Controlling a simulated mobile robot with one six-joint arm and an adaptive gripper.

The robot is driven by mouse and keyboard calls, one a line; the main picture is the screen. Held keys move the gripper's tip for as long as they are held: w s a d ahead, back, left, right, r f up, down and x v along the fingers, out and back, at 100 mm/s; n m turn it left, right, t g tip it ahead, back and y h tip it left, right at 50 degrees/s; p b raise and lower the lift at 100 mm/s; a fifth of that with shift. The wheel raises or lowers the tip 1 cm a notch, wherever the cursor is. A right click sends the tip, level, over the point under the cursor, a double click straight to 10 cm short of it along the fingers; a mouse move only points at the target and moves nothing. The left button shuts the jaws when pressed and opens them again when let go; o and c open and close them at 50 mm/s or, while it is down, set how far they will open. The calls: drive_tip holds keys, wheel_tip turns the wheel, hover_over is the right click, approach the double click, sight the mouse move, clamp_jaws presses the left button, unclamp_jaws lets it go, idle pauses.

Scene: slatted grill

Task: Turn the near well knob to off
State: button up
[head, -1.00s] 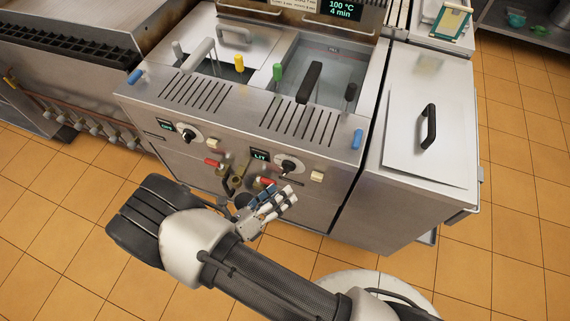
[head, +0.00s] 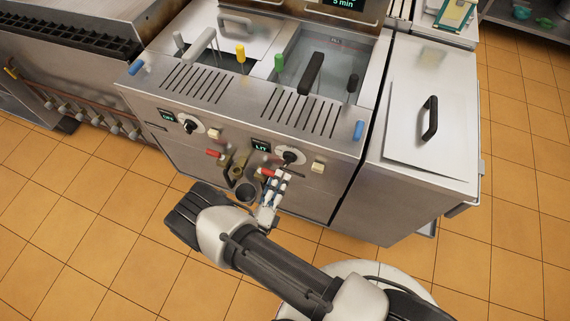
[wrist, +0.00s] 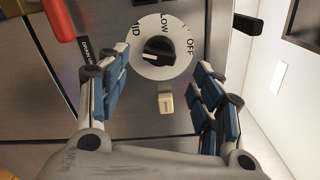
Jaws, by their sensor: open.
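The right-hand knob (head: 290,157) is black on a round white dial, next to a display reading "LIT", on the fryer's front panel. In the wrist view this black knob (wrist: 159,51) sits on a dial marked MID, LOW and OFF. Its white mark is at the knob's left end, away from OFF. My gripper (head: 275,182) is just in front of the panel, below and left of the knob. In the wrist view my gripper (wrist: 158,88) is open and empty, its blue-padded fingers spread wide below the dial, apart from the knob.
A cream switch (wrist: 165,102) lies between the fingers in the wrist view. A red drain handle (wrist: 58,18) is at upper left there. A second knob (head: 188,127) is on the panel's left. Brass valves (head: 237,170) and a dark round opening (head: 246,191) are left of my gripper.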

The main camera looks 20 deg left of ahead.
sight(285, 163)
drive_tip(key=w, duration=0.7)
drive_tip(key=shift+w+d+b, duration=0.15)
drive_tip(key=shift+d+b, duration=0.1)
drive_tip(key=shift+b, duration=0.15)
drive_tip(key=shift+c, duration=0.4)
drive_tip(key=c, duration=1)
